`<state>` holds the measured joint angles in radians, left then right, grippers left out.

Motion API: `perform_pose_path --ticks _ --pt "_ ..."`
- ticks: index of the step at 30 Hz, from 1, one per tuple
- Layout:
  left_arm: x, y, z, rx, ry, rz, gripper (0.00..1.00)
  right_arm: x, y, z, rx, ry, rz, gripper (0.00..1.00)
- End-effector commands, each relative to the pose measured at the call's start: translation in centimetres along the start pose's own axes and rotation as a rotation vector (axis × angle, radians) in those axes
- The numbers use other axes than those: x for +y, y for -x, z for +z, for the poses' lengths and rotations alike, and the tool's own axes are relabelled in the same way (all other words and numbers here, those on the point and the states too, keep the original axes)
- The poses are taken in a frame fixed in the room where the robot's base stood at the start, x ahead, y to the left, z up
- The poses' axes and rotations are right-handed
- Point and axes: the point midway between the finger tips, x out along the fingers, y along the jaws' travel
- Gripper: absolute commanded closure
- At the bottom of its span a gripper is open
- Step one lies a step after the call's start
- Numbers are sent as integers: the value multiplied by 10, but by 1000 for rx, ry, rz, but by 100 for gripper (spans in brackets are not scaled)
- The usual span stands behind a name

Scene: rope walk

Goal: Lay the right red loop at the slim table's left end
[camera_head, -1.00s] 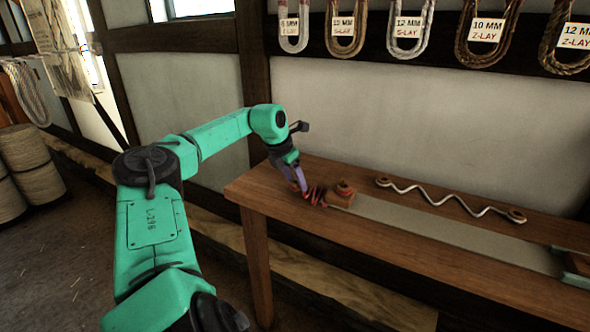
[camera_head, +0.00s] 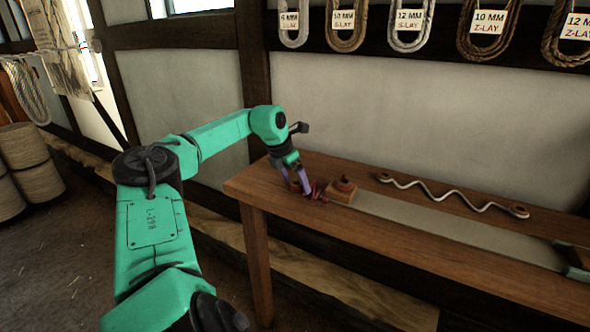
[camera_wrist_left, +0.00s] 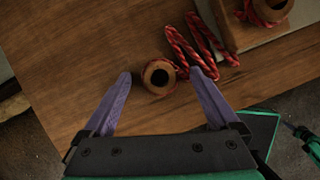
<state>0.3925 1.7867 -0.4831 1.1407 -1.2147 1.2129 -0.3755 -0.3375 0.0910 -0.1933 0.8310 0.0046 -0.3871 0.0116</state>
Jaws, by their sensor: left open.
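My left gripper (camera_wrist_left: 160,75) is open over the left end of the slim table (camera_head: 262,181). Between its fingertips in the left wrist view is a round wooden eye (camera_wrist_left: 148,75) with red cord around it, lying on the bare wood; the fingers appear apart from it. A red zigzag rope (camera_wrist_left: 180,47) runs from it towards a second red-bound eye (camera_wrist_left: 284,14) on a wooden block. In the head view the red rope (camera_head: 318,191) is bunched between the gripper and the block (camera_head: 340,196).
A white wavy rope (camera_head: 440,194) with wooden-eyed ends lies along the table's back. A grey strip (camera_head: 440,222) runs right from the block to another block (camera_head: 576,262). Labelled rope hanks (camera_head: 408,30) hang on the wall behind. Rope spools (camera_head: 35,165) stand at the left.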

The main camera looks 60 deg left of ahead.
Motion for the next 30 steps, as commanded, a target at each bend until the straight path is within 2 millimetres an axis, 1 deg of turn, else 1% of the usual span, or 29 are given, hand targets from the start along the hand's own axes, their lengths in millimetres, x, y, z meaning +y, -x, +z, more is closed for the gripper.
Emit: perform_pose_path --ticks 2,5,8,11,13,16,18,21,23,30 --pt "0 5 0 -2 0 1 6 -2 -2 2 -5 -1 -2 100" --pt "1 20 0 -2 -1 4 6 -4 -3 3 -11 -3 -5 100" --pt "1 46 1 -4 0 5 6 -6 -2 -4 -4 -6 -9 100" --pt "1 76 1 -3 0 5 6 -7 1 -14 11 -6 -10 100" --pt "1 97 1 -3 1 3 6 -7 2 -16 18 -6 -10 100" --pt "0 122 1 -3 1 3 6 -7 2 -11 20 -4 -9 100" --pt "0 134 1 -1 1 2 6 -6 2 -2 7 -1 -9 100" --pt "0 144 0 0 0 1 6 -6 0 10 -5 0 -8 100" --pt "0 146 0 0 -1 1 6 -5 -1 13 -10 1 -6 100" --pt "0 146 0 0 0 0 6 0 -1 10 -5 5 0 100"
